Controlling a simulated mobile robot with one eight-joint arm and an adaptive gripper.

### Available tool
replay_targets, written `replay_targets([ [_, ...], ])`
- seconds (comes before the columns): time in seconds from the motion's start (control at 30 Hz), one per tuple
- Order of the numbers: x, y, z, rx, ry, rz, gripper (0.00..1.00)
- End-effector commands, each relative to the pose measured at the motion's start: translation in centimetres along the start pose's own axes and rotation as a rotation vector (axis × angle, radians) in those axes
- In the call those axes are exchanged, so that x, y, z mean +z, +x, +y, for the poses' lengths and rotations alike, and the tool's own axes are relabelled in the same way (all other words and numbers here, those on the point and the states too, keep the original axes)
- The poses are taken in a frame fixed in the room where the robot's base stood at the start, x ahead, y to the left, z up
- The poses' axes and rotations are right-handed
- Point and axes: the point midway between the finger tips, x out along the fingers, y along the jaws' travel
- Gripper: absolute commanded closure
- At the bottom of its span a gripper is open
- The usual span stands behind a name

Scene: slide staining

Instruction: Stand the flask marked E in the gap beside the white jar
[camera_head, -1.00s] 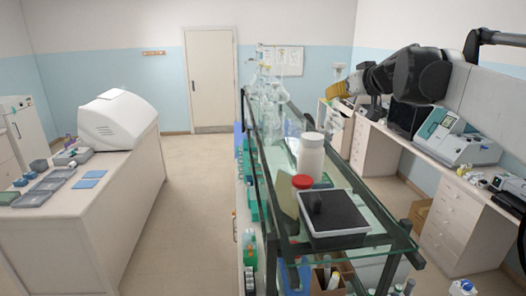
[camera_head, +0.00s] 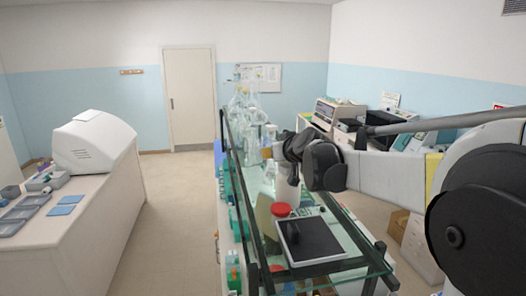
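The white jar (camera_head: 289,195) stands on the glass shelf behind a red-capped container, its upper part hidden by my arm. Several clear glass vessels (camera_head: 245,98) stand farther back on the shelf; no letter E can be read on any, so I cannot tell which is the marked flask.
The shelf has a dark frame. A bench with a white machine (camera_head: 95,143) is at left, with clear floor between (camera_head: 180,200).

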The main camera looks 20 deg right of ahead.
Motion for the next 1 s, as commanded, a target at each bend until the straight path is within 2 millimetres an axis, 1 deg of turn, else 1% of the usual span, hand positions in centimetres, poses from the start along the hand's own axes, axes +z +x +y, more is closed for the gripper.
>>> replay_targets([
  [0.1,0.5,0.2,0.0,0.0,0.0,0.0,1.0],
  [0.3,0.6,0.2,0.0,0.0,0.0,0.0,1.0],
  [0.43,1.0,0.4,0.0,0.0,0.0,0.0,1.0],
  [0.47,0.9,0.3,0.0,0.0,0.0,0.0,0.78],
  [0.5,0.9,0.3,0.0,0.0,0.0,0.0,0.66],
  [0.53,0.9,0.3,0.0,0.0,0.0,0.0,0.63],
  [0.87,0.6,0.2,0.0,0.0,-0.001,0.0,0.63],
  [0.9,0.4,0.1,0.0,0.0,-0.001,0.0,0.63],
  [0.93,0.5,-0.2,0.1,0.001,0.0,0.0,0.63],
  [1.0,0.7,-1.2,0.1,0.001,0.0,0.0,0.63],
])
